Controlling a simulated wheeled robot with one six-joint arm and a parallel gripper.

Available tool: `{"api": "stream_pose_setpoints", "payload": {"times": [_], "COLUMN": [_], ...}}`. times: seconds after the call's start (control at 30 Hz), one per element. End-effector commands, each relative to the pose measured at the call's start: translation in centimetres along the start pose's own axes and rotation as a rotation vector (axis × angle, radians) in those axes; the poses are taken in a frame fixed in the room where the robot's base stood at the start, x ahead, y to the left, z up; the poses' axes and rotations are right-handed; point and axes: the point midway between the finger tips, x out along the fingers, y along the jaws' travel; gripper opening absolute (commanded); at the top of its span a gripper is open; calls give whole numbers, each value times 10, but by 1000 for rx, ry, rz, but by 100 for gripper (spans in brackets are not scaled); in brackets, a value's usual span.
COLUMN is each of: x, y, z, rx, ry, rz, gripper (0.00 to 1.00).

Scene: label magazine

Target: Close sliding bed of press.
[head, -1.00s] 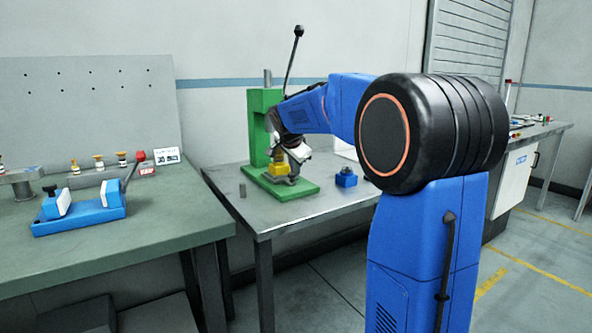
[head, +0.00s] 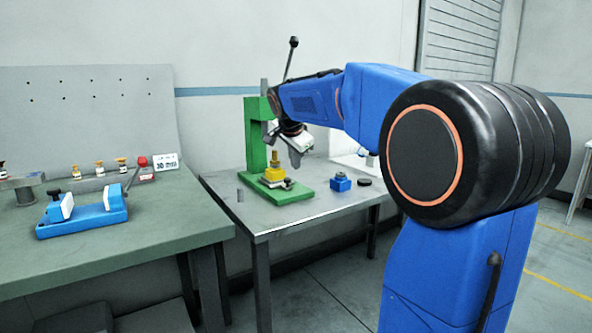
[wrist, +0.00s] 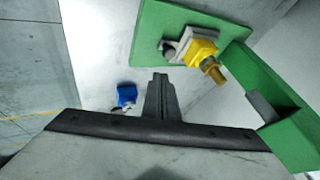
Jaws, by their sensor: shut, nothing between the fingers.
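The green press (head: 257,135) stands on the grey metal table, its lever pointing up. On its green base (head: 295,196) sits the sliding bed (head: 285,184), grey, carrying a yellow block (head: 272,174) with a brass-coloured post upright in it. In the wrist view the yellow block (wrist: 199,48) and the grey bed piece (wrist: 180,44) show on the green base. My gripper (head: 297,161) is above and to the right of the yellow block, apart from it. In the wrist view my gripper (wrist: 160,78) is shut and empty. Whether the bed is fully under the ram is hard to tell.
A green bench (head: 150,245) with a blue fixture (head: 85,217) is on the left.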

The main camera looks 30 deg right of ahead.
Motion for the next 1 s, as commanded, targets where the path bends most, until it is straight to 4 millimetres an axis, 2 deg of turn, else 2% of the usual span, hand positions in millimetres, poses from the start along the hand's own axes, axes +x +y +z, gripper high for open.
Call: {"api": "stream_pose_setpoints", "payload": {"times": [0.17,0.4,0.57,0.67,1.0], "x": [-11,-14,-10,-1,54], "y": [-3,-34,-41,-41,-40], "z": [3,38,47,46,46], "rx": [-2,-4,0,1,0], "ry": [0,-2,0,0,0], "rz": [-1,-1,1,2,3], "gripper": [0,0,0,0,0]}}
